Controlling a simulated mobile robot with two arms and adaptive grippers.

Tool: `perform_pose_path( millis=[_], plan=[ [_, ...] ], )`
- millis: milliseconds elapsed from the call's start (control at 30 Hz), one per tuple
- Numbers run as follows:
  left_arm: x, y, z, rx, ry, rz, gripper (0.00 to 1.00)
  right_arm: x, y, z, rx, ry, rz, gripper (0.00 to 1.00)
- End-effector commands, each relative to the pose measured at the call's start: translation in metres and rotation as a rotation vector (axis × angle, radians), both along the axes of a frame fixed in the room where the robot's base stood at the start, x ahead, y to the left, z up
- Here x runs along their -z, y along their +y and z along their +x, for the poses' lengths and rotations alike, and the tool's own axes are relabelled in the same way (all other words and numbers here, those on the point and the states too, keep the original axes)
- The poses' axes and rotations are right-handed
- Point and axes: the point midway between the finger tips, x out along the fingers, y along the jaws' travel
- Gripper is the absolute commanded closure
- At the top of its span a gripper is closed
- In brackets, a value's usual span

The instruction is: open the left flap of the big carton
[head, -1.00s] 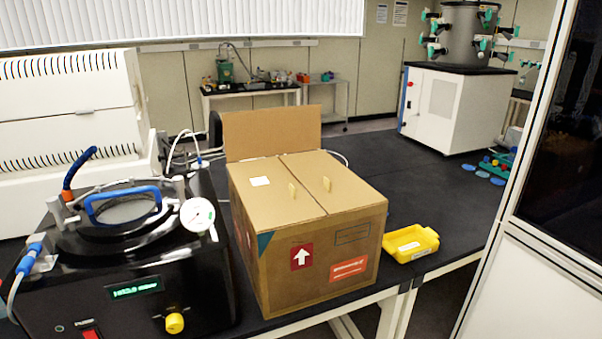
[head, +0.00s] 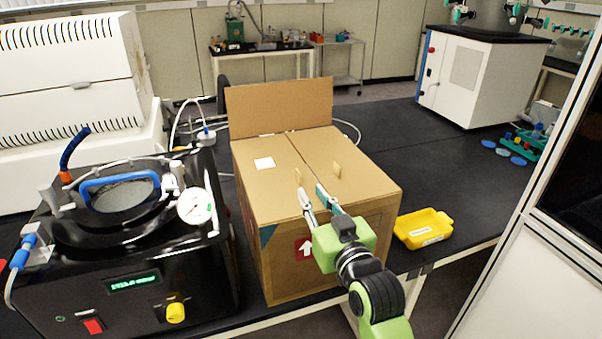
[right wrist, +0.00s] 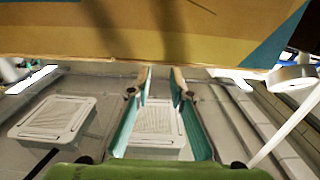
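The big carton (head: 285,215) stands on the black bench, its back flap (head: 280,105) raised upright. The left flap (head: 265,190) lies flat, with a white label and a small upright tab (head: 299,176) near its front inner edge. The right flap (head: 352,180) also lies flat, with its own tab (head: 336,169). My right gripper (head: 311,190) is open and empty over the carton's front edge, its fingertips close to the left flap's tab. In the right wrist view the fingers (right wrist: 163,72) are apart, with carton cardboard (right wrist: 190,30) beyond them. My left gripper is not in view.
A black vacuum device with a gauge (head: 195,206) stands close at the carton's left. A yellow tray (head: 423,228) lies just right of the carton. Behind the carton the bench (head: 410,140) is mostly clear. A glass-fronted cabinet (head: 530,255) is at the right.

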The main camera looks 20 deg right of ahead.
Motion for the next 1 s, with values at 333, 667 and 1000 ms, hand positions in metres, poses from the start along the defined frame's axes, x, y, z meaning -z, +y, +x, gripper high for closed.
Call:
perform_pose_path(
  millis=[333, 667, 1000],
  plan=[
    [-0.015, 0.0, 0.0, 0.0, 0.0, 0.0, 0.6, -0.002, 0.002, 0.063, 0.0, -0.001, -0.001, 0.8],
    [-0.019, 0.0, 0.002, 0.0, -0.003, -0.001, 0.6, 0.0, 0.003, 0.083, 0.0, -0.001, -0.001, 0.8],
    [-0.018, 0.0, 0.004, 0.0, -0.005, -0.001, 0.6, 0.0, 0.003, 0.083, 0.0, 0.0, -0.001, 1.0]
  ],
)
